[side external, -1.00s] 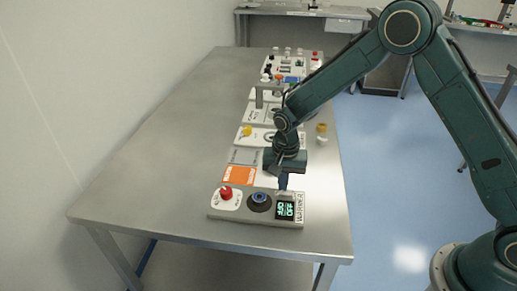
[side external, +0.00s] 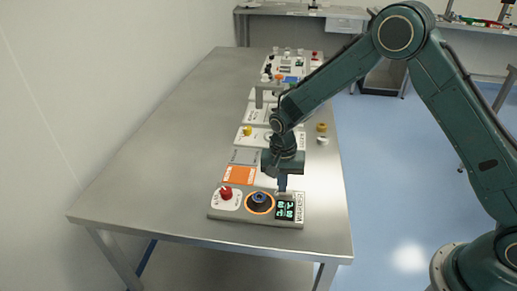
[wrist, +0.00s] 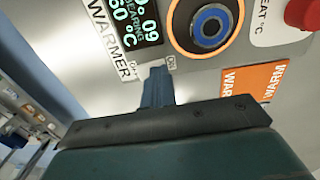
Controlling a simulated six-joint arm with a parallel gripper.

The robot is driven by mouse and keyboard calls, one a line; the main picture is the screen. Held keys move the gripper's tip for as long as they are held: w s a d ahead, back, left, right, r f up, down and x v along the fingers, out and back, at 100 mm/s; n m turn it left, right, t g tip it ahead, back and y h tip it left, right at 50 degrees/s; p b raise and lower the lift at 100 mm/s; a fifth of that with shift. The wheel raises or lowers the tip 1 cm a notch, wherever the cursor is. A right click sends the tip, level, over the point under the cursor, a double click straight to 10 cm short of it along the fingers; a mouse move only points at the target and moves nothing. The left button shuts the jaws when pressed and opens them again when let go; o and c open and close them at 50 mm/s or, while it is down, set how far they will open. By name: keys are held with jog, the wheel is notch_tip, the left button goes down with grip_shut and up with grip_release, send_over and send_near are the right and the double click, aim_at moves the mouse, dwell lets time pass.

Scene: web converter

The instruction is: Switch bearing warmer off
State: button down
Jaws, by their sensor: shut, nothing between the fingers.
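The bearing warmer panel (side external: 232,213) lies at the near end of the table and shows from above in the wrist view (wrist: 225,62). Its display (side external: 285,210) is lit and, in the wrist view (wrist: 137,22), reads about "0:09 BEARING 60 °C". Beside it is a blue round part in a ring (wrist: 209,25); the ring glows orange. A red knob (side external: 226,193) is at the panel's left. My gripper (side external: 282,188) is shut and empty, pointing down at the panel's far edge by the display. In the wrist view its fingertips (wrist: 157,72) lie between two small labels, one reading "ON", and hide what is between.
An orange card (side external: 239,175) and a grey card (side external: 245,157) lie behind the panel. More panels, one with a yellow knob (side external: 247,131), line the table farther back. The table's left side (side external: 150,160) is clear.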

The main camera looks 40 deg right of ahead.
jog(key=shift+s+d+f, duration=0.1)
jog(key=shift+s+d, duration=0.05)
jog(key=shift+s, duration=0.05)
jog(key=shift+s+d+r, duration=0.2)
jog(key=shift+s+d, duration=0.15)
jog(key=shift+d, duration=0.05)
jog(key=shift+r, duration=0.1)
notch_tip(320, 180, up, 14)
jog(key=w+a, duration=0.1)
jog(key=shift+w+a, duration=0.3)
dwell(0.5)
dwell(0.4)
